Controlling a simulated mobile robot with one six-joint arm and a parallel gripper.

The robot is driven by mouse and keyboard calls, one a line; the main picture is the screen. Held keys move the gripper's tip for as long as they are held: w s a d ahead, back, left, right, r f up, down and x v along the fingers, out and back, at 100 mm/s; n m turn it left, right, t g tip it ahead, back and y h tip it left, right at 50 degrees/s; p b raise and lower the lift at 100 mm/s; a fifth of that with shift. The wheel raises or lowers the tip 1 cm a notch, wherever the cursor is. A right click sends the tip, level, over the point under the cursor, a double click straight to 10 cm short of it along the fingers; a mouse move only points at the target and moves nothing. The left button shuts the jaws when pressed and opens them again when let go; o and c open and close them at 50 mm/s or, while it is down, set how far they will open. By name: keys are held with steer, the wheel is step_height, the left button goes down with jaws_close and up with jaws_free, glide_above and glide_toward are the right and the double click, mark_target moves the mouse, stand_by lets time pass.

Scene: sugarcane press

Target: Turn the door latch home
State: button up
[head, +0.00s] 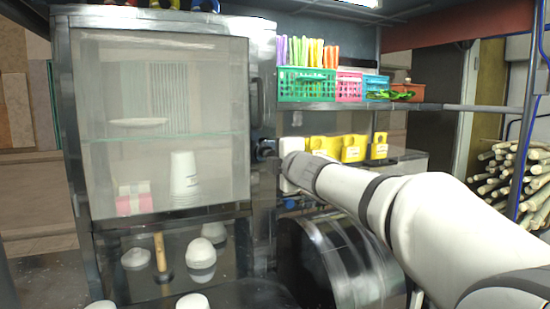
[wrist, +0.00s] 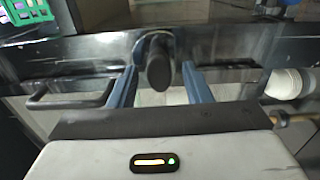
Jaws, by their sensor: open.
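The door latch (wrist: 159,62) is a dark rounded knob on the metal door frame. In the wrist view it stands between the two blue fingers of my gripper (wrist: 160,78), which is open, with a gap on each side of the latch. In the head view my gripper (head: 270,153) is at the right edge of the glass cabinet door (head: 160,100), and the arm mostly hides the latch there. The door looks shut against its frame.
A dark bar handle (wrist: 70,96) is left of the latch in the wrist view. Right of the cabinet, a shelf holds a green basket (head: 306,86) and a pink basket (head: 348,88). Yellow containers (head: 353,148) stand below. A metal drum (head: 330,255) sits beneath my arm.

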steer(key=v, duration=0.7)
steer(key=shift+s, duration=0.4)
steer(key=shift+d, duration=0.15)
steer(key=s+d+f+m+g+h+p, duration=0.2)
steer(key=s+d+f+m+g+h, duration=0.15)
steer(key=d+f+m, duration=0.35)
steer(key=s+d+f+m+g+h+p, duration=0.1)
steer(key=s+d+f+m+g+h, duration=0.1)
steer(key=s+d+f+m+h, duration=0.45)
steer(key=s+a+f+m+g+y+p, duration=0.2)
steer(key=s+f+m+g, duration=0.6)
steer(key=s+f, duration=0.7)
steer(key=shift+s+a+f+m+y, duration=0.2)
steer(key=shift+s+a+m+y, duration=0.35)
steer(key=shift+s, duration=0.45)
steer(key=shift+d+g, duration=0.15)
steer(key=shift+g, duration=0.1)
